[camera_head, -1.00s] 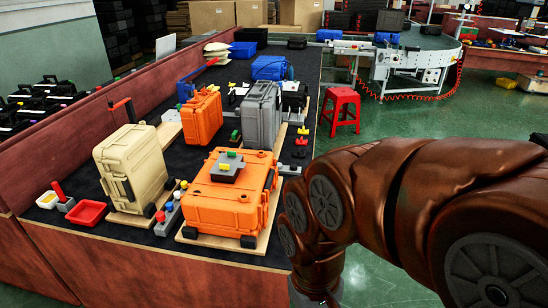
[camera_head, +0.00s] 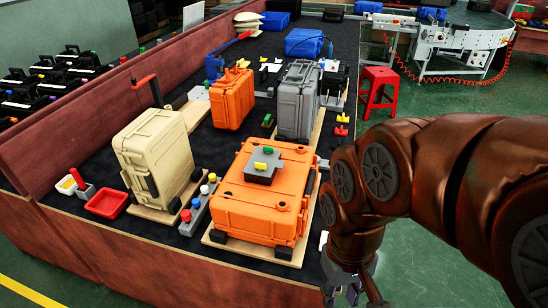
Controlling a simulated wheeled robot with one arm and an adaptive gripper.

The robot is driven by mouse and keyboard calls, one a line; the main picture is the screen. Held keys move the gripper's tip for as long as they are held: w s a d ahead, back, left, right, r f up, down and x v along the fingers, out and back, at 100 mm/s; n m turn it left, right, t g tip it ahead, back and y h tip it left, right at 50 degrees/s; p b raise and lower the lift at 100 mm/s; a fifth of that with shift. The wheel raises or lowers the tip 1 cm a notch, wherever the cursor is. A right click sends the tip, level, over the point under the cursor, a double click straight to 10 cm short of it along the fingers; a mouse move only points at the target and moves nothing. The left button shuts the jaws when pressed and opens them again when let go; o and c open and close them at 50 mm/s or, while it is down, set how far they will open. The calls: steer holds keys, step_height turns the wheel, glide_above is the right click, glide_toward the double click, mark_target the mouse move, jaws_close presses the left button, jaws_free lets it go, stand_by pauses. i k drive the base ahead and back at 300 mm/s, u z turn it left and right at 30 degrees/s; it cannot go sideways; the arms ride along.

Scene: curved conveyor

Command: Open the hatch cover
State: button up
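I cannot tell which part is the hatch cover. A large orange case (camera_head: 238,209) lies flat on a wooden board on the dark table, with its lid shut. A grey block with a yellow piece (camera_head: 264,165) sits on top of it. My gripper (camera_head: 356,296) is at the bottom edge of the picture, right of and below the orange case and apart from it. Only part of it shows, and its fingertips are cut off. My brown arm covers the lower right.
A beige case (camera_head: 165,150), a smaller orange case (camera_head: 232,98) and a grey case (camera_head: 297,100) stand upright nearby. A red tray (camera_head: 106,203) and a block with coloured buttons (camera_head: 192,216) lie at left. A red stool (camera_head: 378,90) stands on the green floor.

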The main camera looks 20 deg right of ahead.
mark_target(272, 161)
steer(key=k, duration=0.5)
steer(key=u, duration=1.2)
steer(key=i, duration=0.6)
steer(key=z, duration=0.85)
